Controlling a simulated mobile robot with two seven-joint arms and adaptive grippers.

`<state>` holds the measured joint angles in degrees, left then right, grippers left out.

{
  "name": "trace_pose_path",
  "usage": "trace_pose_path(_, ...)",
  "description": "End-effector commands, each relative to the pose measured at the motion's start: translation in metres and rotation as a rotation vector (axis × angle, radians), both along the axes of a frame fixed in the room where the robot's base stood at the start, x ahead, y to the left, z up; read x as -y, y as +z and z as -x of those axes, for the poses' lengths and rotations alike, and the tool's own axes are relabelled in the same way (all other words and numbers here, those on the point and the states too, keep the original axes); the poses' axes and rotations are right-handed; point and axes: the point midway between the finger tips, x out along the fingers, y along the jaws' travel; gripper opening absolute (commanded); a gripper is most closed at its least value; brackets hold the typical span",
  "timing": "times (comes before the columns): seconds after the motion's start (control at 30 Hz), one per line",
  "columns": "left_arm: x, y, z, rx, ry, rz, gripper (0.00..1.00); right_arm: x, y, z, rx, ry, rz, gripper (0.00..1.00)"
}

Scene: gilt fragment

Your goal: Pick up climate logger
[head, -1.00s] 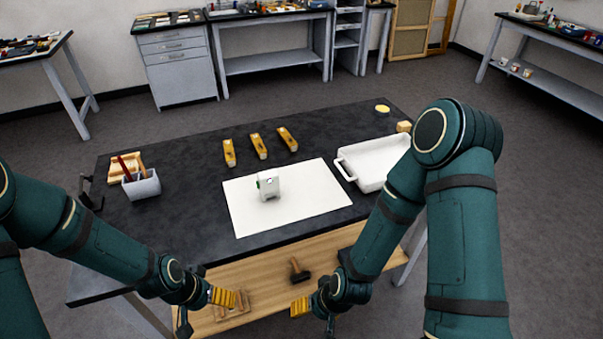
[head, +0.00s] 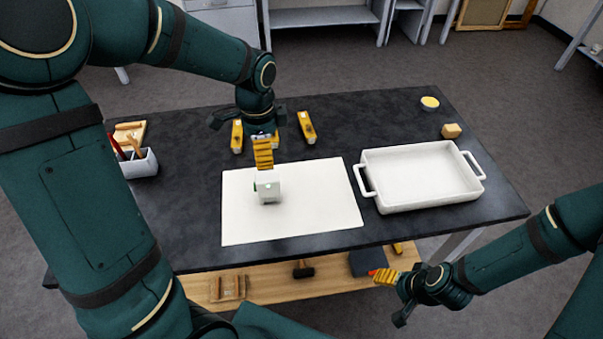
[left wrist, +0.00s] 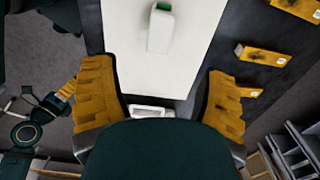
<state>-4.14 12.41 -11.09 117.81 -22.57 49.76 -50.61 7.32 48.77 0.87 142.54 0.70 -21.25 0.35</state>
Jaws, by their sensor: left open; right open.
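The climate logger, taken to be the small white box with a green side (head: 268,188), stands on the white mat (head: 325,215) in the head view. It also shows in the left wrist view (left wrist: 160,30), near the top and ahead of the fingers. My left gripper (head: 263,153) has yellow fingers and is just behind and above the logger in the head view. In the left wrist view its fingers (left wrist: 160,100) are spread wide with nothing between them. My right gripper (head: 385,277) is in front of the table at the right, open and away from the logger.
A white tray with handles (head: 375,202) stands right of the mat. Several yellow-orange blocks (head: 306,127) lie behind the mat, partly hidden by my left arm. A grey holder with tools (head: 138,163) is at the left. A yellow disc (head: 430,103) and small block (head: 451,130) lie behind the tray.

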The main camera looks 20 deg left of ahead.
Motion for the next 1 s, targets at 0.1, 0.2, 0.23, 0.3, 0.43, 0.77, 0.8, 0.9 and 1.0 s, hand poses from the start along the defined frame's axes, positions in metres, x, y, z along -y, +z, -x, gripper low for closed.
trace_pose_path(0.1,-0.005,0.002,0.001,-0.003,-0.012,-0.010,0.73,0.000,-0.001,0.001,0.000,0.001,-0.001,0.69)
trace_pose_path(0.2,-0.005,-0.012,0.002,-0.008,-0.014,-0.010,0.73,-0.001,-0.004,0.001,-0.003,0.003,-0.001,0.69)
trace_pose_path(0.23,-0.005,-0.017,0.002,-0.008,-0.014,-0.010,0.73,-0.001,-0.005,0.002,-0.003,0.003,-0.001,0.69)
trace_pose_path(0.3,-0.004,-0.032,0.002,-0.008,-0.014,-0.010,0.73,-0.001,-0.007,0.003,-0.005,0.005,-0.001,0.69)
trace_pose_path(0.43,-0.004,-0.056,0.002,-0.009,-0.013,-0.009,0.73,-0.001,-0.012,0.004,-0.009,0.008,-0.003,0.69)
trace_pose_path(0.77,-0.004,-0.085,0.002,-0.004,-0.012,-0.009,0.73,-0.001,-0.016,0.006,-0.013,0.010,-0.003,0.69)
trace_pose_path(0.8,-0.004,-0.089,0.003,-0.005,-0.012,-0.009,0.73,-0.001,-0.017,0.006,-0.014,0.011,-0.003,0.69)
trace_pose_path(0.9,-0.004,-0.103,0.005,-0.008,-0.012,-0.009,0.73,-0.002,-0.021,0.007,-0.015,0.012,-0.004,0.69)
trace_pose_path(1.0,-0.003,-0.118,0.005,-0.006,-0.012,-0.009,0.73,-0.002,-0.024,0.008,-0.018,0.015,-0.005,0.69)
